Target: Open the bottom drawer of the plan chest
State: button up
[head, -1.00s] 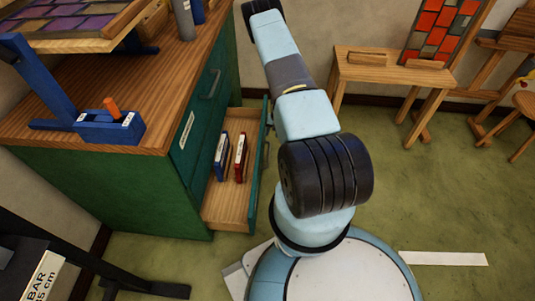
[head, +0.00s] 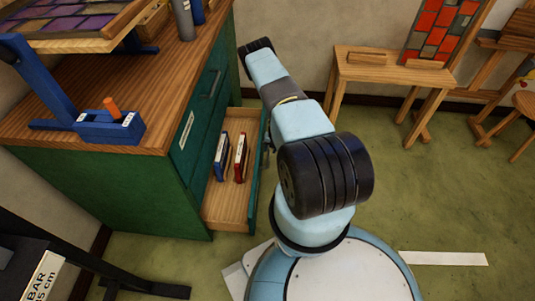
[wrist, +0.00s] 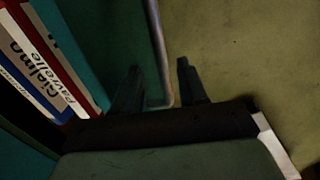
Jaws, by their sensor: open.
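The plan chest (head: 120,190) is a green cabinet with a wooden top at the left of the head view. Its bottom drawer (head: 228,212) stands pulled out, with a blue and a red upright item inside. In the wrist view the drawer's metal bar handle (wrist: 157,50) runs down between my gripper's fingers. My gripper (wrist: 160,85) is open, one dark finger on each side of the handle, and I cannot tell whether either touches it. In the head view my arm hides the gripper.
A closed upper drawer with a handle (head: 210,83) is above. A blue tool holder (head: 110,127) stands on the chest top. A wooden bench (head: 390,72) stands against the back wall. Green floor (head: 430,180) is clear at the right.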

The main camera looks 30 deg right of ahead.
aim_at(269, 152)
jog(key=shift+w+a+f, duration=0.1)
jog(key=shift+a+f, duration=0.05)
jog(key=shift+f, duration=0.7)
jog(key=shift+w+a+f, duration=0.1)
jog(key=shift+f, duration=0.7)
grip_shut()
